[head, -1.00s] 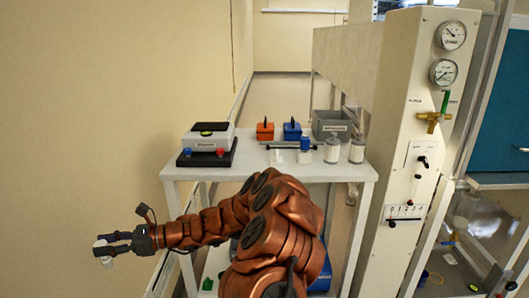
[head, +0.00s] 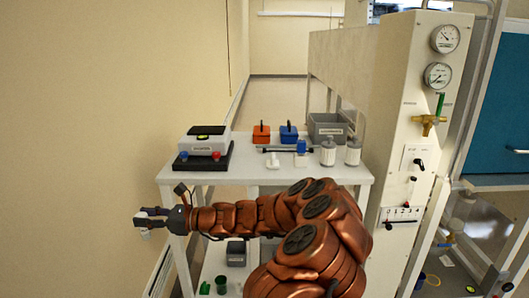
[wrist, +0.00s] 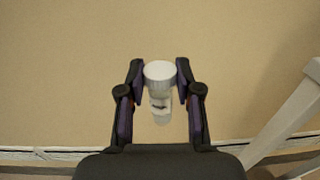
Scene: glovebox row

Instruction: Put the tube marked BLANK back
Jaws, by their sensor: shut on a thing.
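My gripper (head: 150,220) is out to the left of the white table, in front of the beige wall. It is shut on a white capped tube (wrist: 160,95), seen between the two fingers in the wrist view. The tube has a small dark label on its side, too small to read. In the head view the tube shows only as a small pale patch (head: 145,234) at the fingertips. No rack or holder for it can be made out for certain.
The white table (head: 262,172) bears a grey device (head: 205,143), an orange box (head: 261,134), a blue box (head: 288,134), a grey bin (head: 327,127) and two white bottles. A panel with gauges (head: 420,100) stands at right. Green items (head: 221,284) sit on the lower shelf.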

